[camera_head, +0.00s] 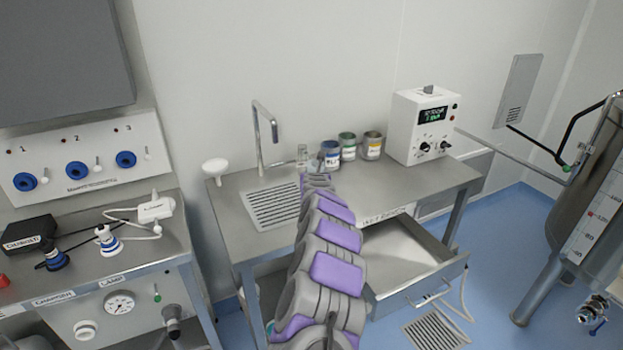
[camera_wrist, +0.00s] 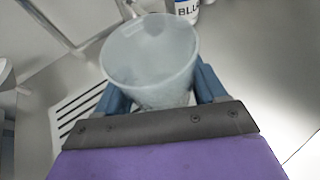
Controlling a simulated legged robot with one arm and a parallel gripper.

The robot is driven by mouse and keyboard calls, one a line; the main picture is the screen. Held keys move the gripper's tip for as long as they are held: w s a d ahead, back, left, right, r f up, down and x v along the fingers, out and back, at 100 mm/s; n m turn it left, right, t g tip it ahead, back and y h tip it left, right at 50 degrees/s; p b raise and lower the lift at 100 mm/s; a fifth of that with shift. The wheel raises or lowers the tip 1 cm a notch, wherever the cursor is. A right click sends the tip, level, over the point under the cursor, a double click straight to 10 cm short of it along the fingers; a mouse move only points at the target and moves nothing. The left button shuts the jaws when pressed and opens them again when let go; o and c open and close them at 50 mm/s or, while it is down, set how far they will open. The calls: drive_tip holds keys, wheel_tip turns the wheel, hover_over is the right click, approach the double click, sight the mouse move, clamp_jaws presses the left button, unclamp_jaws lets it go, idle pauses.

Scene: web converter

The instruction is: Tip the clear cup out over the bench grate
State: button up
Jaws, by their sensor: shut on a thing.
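The clear cup (camera_wrist: 150,65) is between the two blue fingers of my gripper (camera_wrist: 165,95) in the wrist view, which is shut on it. The cup looks frosted and translucent; its mouth faces the wrist camera. I cannot tell whether it holds anything. The bench grate (camera_head: 272,207) is a slotted panel in the left part of the steel bench top. In the wrist view, part of the grate (camera_wrist: 75,112) shows left of and beneath the cup. In the head view my arm reaches over the bench and hides most of the gripper, near the grate's right side.
A tall faucet (camera_head: 264,130) stands behind the grate. Blue, green and yellow labelled cans (camera_head: 347,147) stand right of my gripper, with a white instrument box (camera_head: 422,125) beyond. An open drawer (camera_head: 400,262) juts out below the bench front.

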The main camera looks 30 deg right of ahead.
sight(312, 171)
drive_tip(key=shift+r, duration=0.1)
drive_tip(key=shift+a+r+p, duration=0.25)
drive_tip(key=shift+r+p, duration=0.35)
drive_tip(key=shift+r, duration=0.2)
drive_tip(key=shift+a+r+p, duration=0.2)
drive_tip(key=shift+r+p, duration=0.35)
drive_tip(key=shift+r, duration=0.2)
drive_tip(key=shift+d+f, duration=0.15)
drive_tip(key=shift+d, duration=0.15)
drive_tip(key=shift+a, duration=0.15)
drive_tip(key=shift+s+a+f, duration=0.1)
drive_tip(key=shift+a+f, duration=0.05)
drive_tip(key=shift+a, duration=0.2)
drive_tip(key=s+a, duration=0.5)
drive_tip(key=a, duration=0.4)
drive_tip(key=s+a, duration=0.6)
drive_tip(key=a, duration=0.3)
drive_tip(key=s+a+r+n+y, duration=0.1)
drive_tip(key=s+a+r, duration=0.3)
drive_tip(key=a+r, duration=0.1)
drive_tip(key=s+a+r+n+t+y, duration=0.1)
drive_tip(key=s+a+r, duration=0.3)
drive_tip(key=a, duration=0.3)
drive_tip(key=shift+s+a+r+y, duration=0.2)
drive_tip(key=shift+a+r+y, duration=0.15)
drive_tip(key=shift+r, duration=0.2)
